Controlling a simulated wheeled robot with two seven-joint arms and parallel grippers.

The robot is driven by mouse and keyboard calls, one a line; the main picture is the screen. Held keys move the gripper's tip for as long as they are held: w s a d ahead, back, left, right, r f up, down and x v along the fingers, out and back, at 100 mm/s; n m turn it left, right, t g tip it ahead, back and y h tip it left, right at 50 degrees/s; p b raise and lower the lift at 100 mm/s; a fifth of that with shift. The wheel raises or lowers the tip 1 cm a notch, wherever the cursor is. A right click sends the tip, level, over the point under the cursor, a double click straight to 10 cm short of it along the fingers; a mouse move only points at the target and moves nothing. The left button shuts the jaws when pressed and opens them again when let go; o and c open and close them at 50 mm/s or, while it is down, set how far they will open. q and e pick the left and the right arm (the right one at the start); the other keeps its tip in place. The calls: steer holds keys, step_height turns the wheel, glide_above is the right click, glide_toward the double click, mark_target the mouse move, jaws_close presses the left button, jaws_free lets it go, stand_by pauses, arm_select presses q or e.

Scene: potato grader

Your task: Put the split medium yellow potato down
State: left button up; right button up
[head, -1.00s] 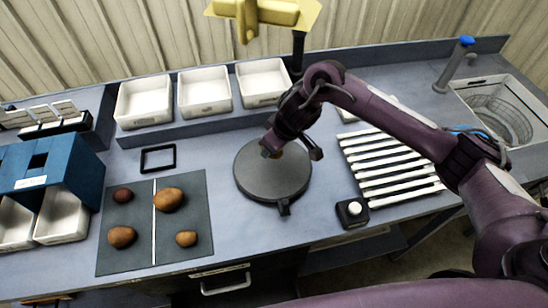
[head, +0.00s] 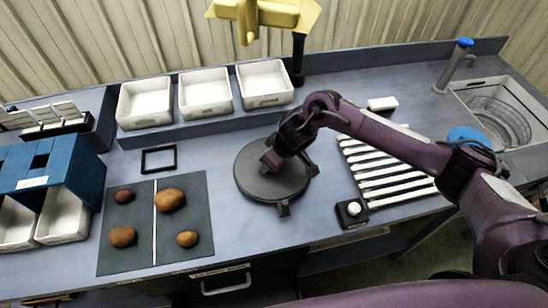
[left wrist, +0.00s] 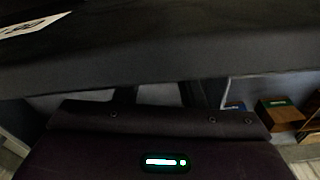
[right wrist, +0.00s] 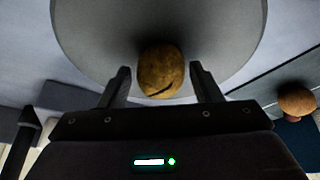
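The split medium yellow potato (right wrist: 160,72) lies on the round dark grey plate (right wrist: 85,25) in the right wrist view, with a dark split on its near side. My right gripper (right wrist: 161,78) is around it, its two fingers apart with a narrow gap on each side. In the head view my right gripper (head: 268,166) is low over the round plate (head: 256,188) and hides the potato. My left gripper (left wrist: 160,94) is outside the head view; in its wrist view its fingers look apart with nothing between them, below a dark surface.
A dark mat (head: 137,252) with several potatoes lies left of the plate. Three white bins (head: 205,92) stand behind. White rollers (head: 385,170) and a small box with a white knob (head: 352,212) are to the right. A black frame (head: 158,159) lies near the mat.

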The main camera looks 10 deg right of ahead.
steer(key=shift+o, duration=0.6)
steer(key=shift+r, duration=0.3)
steer(key=v, duration=1.1)
steer(key=shift+r+p, duration=0.3)
steer(key=shift+r, duration=0.05)
steer(key=shift+s+d, duration=0.1)
